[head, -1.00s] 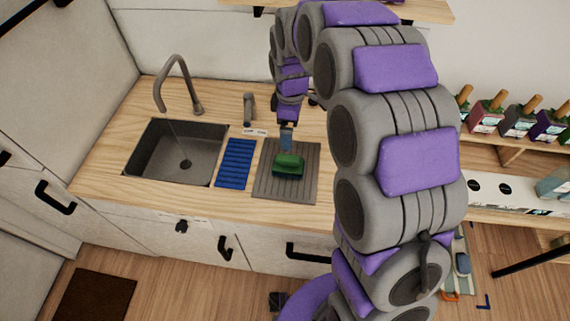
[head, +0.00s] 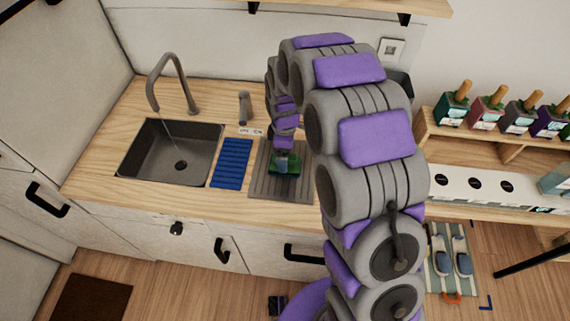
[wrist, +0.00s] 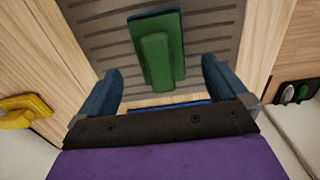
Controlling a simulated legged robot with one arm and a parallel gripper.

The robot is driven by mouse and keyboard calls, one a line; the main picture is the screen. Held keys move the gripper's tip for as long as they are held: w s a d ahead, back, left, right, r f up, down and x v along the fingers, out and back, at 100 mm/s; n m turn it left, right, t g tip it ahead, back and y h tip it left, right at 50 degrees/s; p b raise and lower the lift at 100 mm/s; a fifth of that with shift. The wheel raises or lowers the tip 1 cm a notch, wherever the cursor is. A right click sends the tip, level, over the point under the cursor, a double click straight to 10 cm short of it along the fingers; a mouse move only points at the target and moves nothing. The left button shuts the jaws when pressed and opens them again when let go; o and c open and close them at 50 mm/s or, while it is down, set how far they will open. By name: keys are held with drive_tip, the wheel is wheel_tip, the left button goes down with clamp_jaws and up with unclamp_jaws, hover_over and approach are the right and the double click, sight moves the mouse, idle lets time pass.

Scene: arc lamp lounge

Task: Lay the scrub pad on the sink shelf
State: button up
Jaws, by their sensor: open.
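The scrub pad is a green block with a raised green grip (head: 284,167). It lies on the grey ribbed mat (head: 285,192) to the right of the sink, and shows at the top middle of the wrist view (wrist: 162,52). My gripper (head: 282,156) is over the pad in the head view and partly hides it. In the wrist view my gripper (wrist: 162,80) is open, its two blue fingers apart on either side of the pad's near end, with nothing held. A blue ribbed rack (head: 232,163), possibly the sink shelf, lies between the sink and the mat.
The sink (head: 165,155) with its tall tap (head: 172,82) is at the left. A small grey dispenser (head: 244,106) stands behind the rack. Several bottles (head: 487,114) line a wooden shelf at the right. Bare wooden counter runs along the front edge.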

wheel_tip(320, 180, down, 5)
drive_tip(key=shift+f+b, duration=0.1)
drive_tip(key=shift+b, duration=0.7)
drive_tip(key=c, duration=1.3)
drive_tip(key=shift+o, duration=0.2)
drive_tip(key=shift+r+p, duration=0.35)
drive_tip(key=shift+r, duration=0.6)
wheel_tip(320, 180, up, 2)
drive_tip(key=shift+w+p, duration=0.1)
drive_tip(key=shift+p, duration=0.25)
drive_tip(key=s, duration=0.5)
drive_tip(key=s+d+r+p, duration=0.1)
drive_tip(key=s, duration=0.4)
drive_tip(key=s+p, duration=0.1)
drive_tip(key=s, duration=0.5)
drive_tip(key=shift+d+r, duration=0.15)
drive_tip(key=shift+d, duration=0.25)
